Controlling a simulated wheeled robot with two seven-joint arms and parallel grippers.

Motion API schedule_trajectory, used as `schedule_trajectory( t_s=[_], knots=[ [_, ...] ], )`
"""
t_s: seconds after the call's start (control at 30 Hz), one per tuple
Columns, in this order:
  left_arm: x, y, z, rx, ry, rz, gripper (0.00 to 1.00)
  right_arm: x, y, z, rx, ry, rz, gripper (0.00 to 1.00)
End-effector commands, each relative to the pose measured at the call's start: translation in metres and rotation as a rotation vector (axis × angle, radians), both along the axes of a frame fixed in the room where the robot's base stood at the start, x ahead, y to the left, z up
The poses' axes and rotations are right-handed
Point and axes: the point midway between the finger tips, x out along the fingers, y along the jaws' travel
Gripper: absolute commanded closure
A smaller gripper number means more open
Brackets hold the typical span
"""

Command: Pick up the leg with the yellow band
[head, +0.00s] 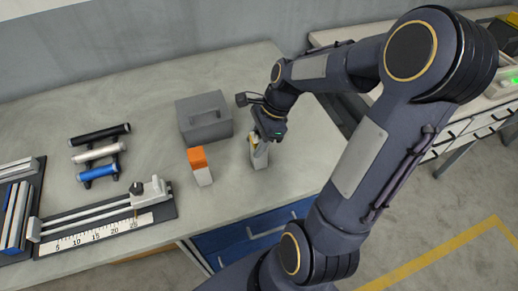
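A pale upright block (259,160) stands on the grey table, with a bit of yellow showing near its top; it looks like the leg with the yellow band. My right gripper (261,143) points down right at the top of this block and hides part of it. I cannot tell whether its fingers are closed on the block or only beside it. My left gripper is not in view.
A white block with an orange top (199,166) stands left of the gripper. A grey box (204,118) stands behind it. Black, white and blue rods rest on a rack (116,148). A ruled slide device (103,222) lies at front left. Table right of the gripper is clear.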

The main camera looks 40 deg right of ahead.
Motion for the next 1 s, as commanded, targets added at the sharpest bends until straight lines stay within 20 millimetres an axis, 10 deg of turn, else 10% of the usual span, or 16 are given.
schedule_trajectory(
  t_s=[0.27,0.67,1.0],
  knots=[
    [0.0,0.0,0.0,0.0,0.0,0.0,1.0,0.0,0.0,0.001,0.0,-0.001,0.001,0.94],
    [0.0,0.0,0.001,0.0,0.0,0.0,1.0,0.001,0.0,0.011,-0.001,-0.003,0.001,0.94],
    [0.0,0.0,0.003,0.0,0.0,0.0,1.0,-0.03,0.016,0.074,-0.004,-0.012,0.001,0.94]
  ],
)
